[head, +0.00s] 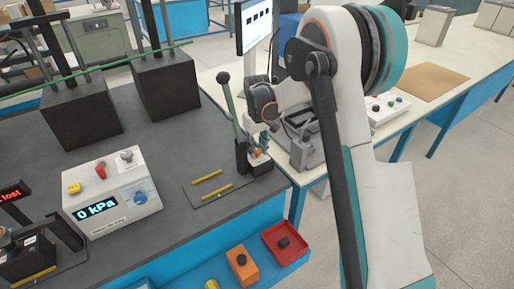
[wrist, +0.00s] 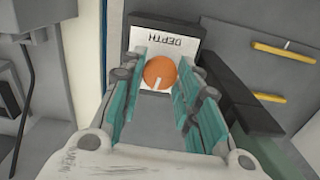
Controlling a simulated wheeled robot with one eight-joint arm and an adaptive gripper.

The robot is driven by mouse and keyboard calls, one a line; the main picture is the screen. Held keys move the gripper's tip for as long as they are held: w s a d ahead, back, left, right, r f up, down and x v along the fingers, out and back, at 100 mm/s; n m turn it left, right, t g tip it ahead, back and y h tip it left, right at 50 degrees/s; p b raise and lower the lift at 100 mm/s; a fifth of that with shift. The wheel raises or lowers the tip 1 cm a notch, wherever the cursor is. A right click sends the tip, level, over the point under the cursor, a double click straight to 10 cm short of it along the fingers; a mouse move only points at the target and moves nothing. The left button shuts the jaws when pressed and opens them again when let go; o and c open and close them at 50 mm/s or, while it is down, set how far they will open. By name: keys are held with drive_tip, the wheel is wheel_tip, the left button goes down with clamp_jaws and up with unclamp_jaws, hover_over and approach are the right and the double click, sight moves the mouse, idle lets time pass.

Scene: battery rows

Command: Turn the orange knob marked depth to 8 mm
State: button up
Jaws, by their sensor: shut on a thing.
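The orange knob (wrist: 160,72) sits on a white plate (wrist: 135,40) marked DEPTH, which reads upside down in the wrist view. The knob's white pointer line points towards the bottom of that view, slightly left. The scale marks and numbers cannot be read. My gripper (wrist: 159,75) has its teal fingers on both sides of the knob and is shut on it. In the head view, my gripper (head: 258,141) reaches down to the small device at the right end of the dark bench, with a bit of the orange knob (head: 259,152) showing.
A green-handled lever (head: 231,110) stands just left of my gripper. Two yellow bars (head: 207,177) lie on a dark plate beside it. A white box reading 0 kPa (head: 112,192) stands further left. An orange block (head: 242,267) and a red tray (head: 287,242) are at the bench's front.

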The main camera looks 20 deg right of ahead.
drive_tip(key=shift+n, duration=0.9)
drive_tip(key=o, duration=1.1)
